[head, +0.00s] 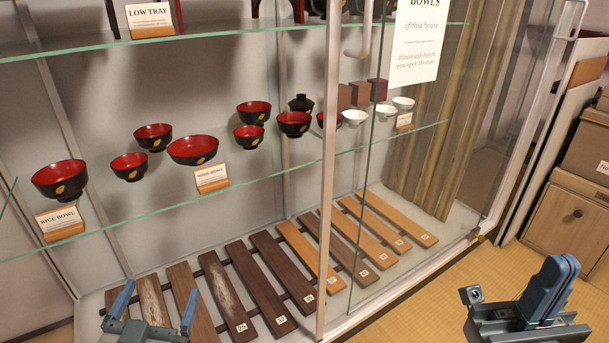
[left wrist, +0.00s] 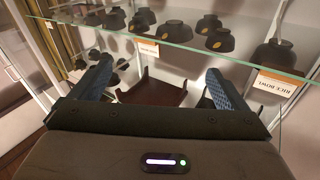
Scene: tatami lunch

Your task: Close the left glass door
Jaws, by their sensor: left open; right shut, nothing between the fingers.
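The glass display case fills the head view. A pale upright frame bar (head: 327,170) stands near its middle, and a glass panel (head: 460,150) with a sign covers the right part. A pale handle (head: 365,42) shows at the top, just right of the bar. I cannot make out a pane across the left part, so where the left door's glass lies is unclear. My left gripper (head: 152,305) is open and empty at the lower left, in front of the wooden plaques. Its spread fingers also show in the left wrist view (left wrist: 158,85). My right gripper (head: 555,285) is shut and empty at the lower right.
Glass shelves (head: 290,170) hold several dark bowls with red insides (head: 192,149) and label cards (head: 60,222). Numbered wooden plaques (head: 255,280) lie on the case floor. A wooden cabinet (head: 570,215) stands at the right. The tatami (head: 425,308) before the case has free room.

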